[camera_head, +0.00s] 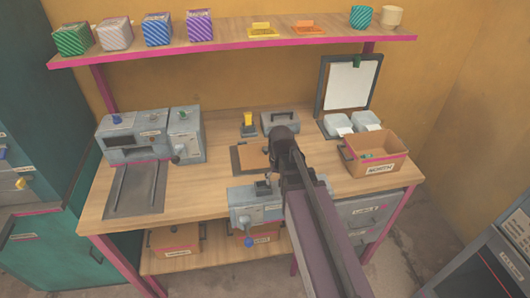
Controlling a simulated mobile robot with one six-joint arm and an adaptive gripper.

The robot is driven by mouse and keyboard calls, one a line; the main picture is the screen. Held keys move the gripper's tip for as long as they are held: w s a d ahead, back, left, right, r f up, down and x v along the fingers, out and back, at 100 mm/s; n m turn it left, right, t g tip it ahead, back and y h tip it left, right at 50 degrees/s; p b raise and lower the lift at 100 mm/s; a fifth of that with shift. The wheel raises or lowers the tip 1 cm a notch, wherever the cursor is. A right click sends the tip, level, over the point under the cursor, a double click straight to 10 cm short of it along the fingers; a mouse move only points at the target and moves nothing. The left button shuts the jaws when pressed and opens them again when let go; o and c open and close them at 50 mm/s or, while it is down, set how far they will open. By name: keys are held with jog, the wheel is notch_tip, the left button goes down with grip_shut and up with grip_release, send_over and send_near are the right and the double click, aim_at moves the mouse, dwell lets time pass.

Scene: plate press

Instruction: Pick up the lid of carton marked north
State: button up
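An open brown carton (391,166) stands on the right end of the workbench. Its front label reads NORTH, and a few small greenish bits show inside. No lid covers it. A flat brown piece (246,158) lies on the bench near the middle, partly hidden behind my arm; I cannot tell whether it is a lid. My arm reaches over the bench from the lower right. My gripper (270,181) seems to be the small dark shape below the arm's end, left of the carton and apart from it. Its fingers are too small and hidden to read.
A grey machine (255,206) stands at the bench front, partly behind my arm. Another grey machine (135,138) stands at the left. White scoop-like bins (367,119) and a clipboard (350,84) are behind the carton. A shelf (230,46) with several boxes runs above. Labelled cartons (176,240) sit below.

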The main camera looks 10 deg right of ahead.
aim_at(266, 148)
jog(key=w+r+m+p, duration=0.1)
jog(key=w+r+p, duration=0.2)
jog(key=w, duration=0.8)
jog(key=w+r+m+p, duration=0.2)
jog(key=w+r+p, duration=0.2)
jog(key=w, duration=0.7)
jog(key=shift+w+r+m, duration=0.3)
jog(key=shift+r, duration=0.35)
jog(key=shift+f, duration=0.15)
notch_tip(266, 148, down, 8)
jog(key=b, duration=0.8)
jog(key=shift+f, duration=0.2)
jog(key=shift+f+b, duration=0.15)
jog(key=shift+b, duration=0.15)
jog(key=shift+s+f+b, duration=0.1)
jog(key=shift+f+b, duration=2.35)
grip_shut()
